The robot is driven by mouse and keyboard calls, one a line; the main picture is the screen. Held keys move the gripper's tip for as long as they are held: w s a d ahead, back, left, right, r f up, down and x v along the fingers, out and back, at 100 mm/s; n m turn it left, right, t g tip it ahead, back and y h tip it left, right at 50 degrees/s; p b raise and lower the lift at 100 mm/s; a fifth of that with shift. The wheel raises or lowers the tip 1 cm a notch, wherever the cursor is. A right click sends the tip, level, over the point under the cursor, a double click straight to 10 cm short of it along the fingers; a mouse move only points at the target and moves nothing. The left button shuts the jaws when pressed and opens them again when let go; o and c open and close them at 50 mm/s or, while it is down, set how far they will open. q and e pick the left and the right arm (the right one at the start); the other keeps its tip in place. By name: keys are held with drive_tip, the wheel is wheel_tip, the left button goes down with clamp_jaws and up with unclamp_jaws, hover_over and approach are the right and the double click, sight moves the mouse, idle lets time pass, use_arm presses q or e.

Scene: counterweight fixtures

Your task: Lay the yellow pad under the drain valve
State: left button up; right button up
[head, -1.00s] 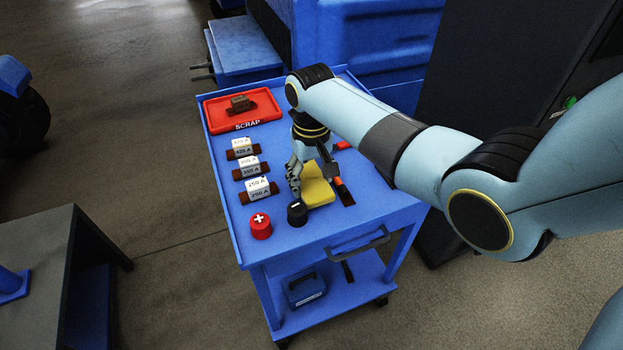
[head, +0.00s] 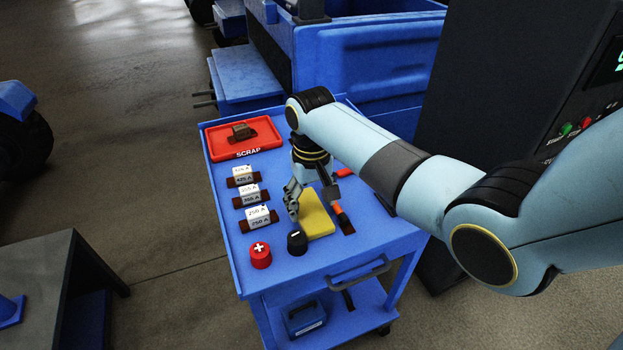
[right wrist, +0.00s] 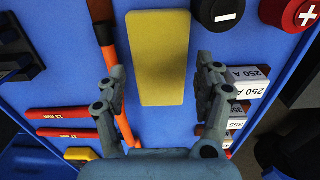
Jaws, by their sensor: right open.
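The yellow pad (head: 316,214) lies flat on the blue cart top, just behind and right of the black minus cap (head: 297,243). In the right wrist view the right gripper (right wrist: 162,85) is open, a finger to each side of the pad, with nothing held. I cannot tell the exact height of the fingers above the cart. No drain valve is recognizable. My left gripper is not in view.
The cart (head: 285,280) also bears a red SCRAP tray (head: 215,143), several white fuse blocks (head: 257,216), a red plus cap (head: 260,256) and an orange-handled hammer (right wrist: 112,65) close beside the pad. A dark cabinet (head: 490,90) stands to the right. A grey bench (head: 55,265) is at left.

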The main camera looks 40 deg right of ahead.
sight(309, 209)
wheel_tip(309, 209, up, 9)
drive_tip(key=shift+r, duration=0.1)
drive_tip(key=shift+c, duration=0.2)
drive_tip(key=f, duration=0.4)
drive_tip(key=f+b, duration=0.1)
drive_tip(key=f, duration=0.3)
drive_tip(key=w+f, duration=0.1)
drive_tip(key=f, duration=0.3)
drive_tip(key=shift+d+b, duration=0.1)
drive_tip(key=shift+b, duration=0.25)
drive_tip(key=c, duration=0.7)
drive_tip(key=shift+r, duration=0.1)
